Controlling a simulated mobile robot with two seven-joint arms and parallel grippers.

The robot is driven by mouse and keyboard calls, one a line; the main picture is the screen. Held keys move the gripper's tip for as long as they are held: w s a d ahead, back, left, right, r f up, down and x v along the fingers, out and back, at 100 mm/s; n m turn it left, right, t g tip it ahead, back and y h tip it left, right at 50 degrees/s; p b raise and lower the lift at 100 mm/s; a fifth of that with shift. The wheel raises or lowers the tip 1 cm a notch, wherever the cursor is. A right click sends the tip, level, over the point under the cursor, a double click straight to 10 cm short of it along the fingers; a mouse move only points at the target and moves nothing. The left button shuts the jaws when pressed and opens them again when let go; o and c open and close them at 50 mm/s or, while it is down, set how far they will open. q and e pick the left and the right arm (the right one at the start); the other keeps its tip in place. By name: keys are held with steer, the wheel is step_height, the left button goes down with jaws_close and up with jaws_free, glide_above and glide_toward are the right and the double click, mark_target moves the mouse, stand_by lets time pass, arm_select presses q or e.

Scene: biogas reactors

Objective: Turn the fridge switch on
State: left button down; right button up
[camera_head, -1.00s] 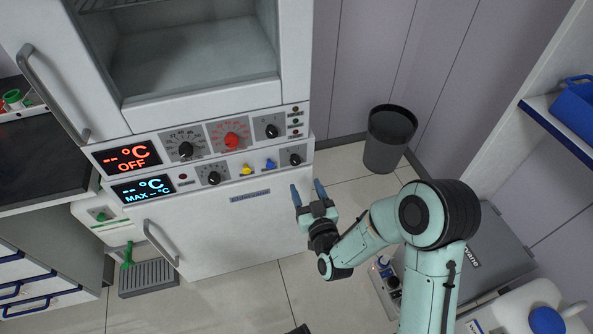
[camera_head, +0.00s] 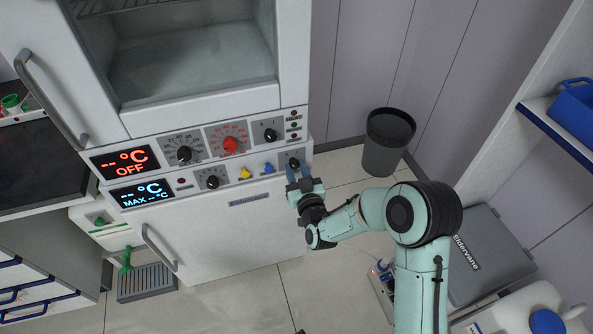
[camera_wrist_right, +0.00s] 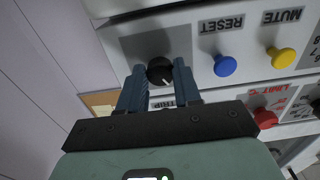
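The white fridge (camera_head: 215,215) has two control rows on its front. Its upper display (camera_head: 126,162) glows red with dashes, °C and OFF; its lower display (camera_head: 142,194) glows blue with dashes and MAX. A black rotary switch (camera_head: 293,161) sits at the right end of the lower row, and shows in the wrist view (camera_wrist_right: 159,70) with a pale pointer mark. My right gripper (camera_head: 298,171) is open at this switch, its blue fingers on either side of the knob in the wrist view (camera_wrist_right: 158,78). Contact is unclear. My left gripper is out of view.
Yellow (camera_head: 245,174) and blue (camera_head: 268,168) buttons lie left of the switch. Another black knob (camera_head: 270,135) and a red knob (camera_head: 230,145) are above. A dark bin (camera_head: 387,142) stands right of the fridge, and a grey case (camera_head: 490,255) lies nearer. Some floor between is clear.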

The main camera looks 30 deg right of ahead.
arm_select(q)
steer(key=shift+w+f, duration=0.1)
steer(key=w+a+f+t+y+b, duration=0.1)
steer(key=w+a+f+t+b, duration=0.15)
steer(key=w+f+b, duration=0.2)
arm_select(e)
steer(key=m, duration=0.5)
steer(key=shift+f+p, duration=0.1)
steer(key=shift+p, duration=0.25)
steer(key=m+b, duration=0.3)
steer(key=m, duration=0.2)
steer(key=shift+a+m, duration=0.1)
steer(key=shift+m, duration=0.2)
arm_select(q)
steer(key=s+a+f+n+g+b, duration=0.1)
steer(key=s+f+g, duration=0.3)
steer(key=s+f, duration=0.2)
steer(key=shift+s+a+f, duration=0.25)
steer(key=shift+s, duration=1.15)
arm_select(e)
steer(key=shift+m, duration=0.7)
steer(key=o, duration=1)
steer(key=shift+r, duration=0.2)
steer(key=shift+o, duration=0.2)
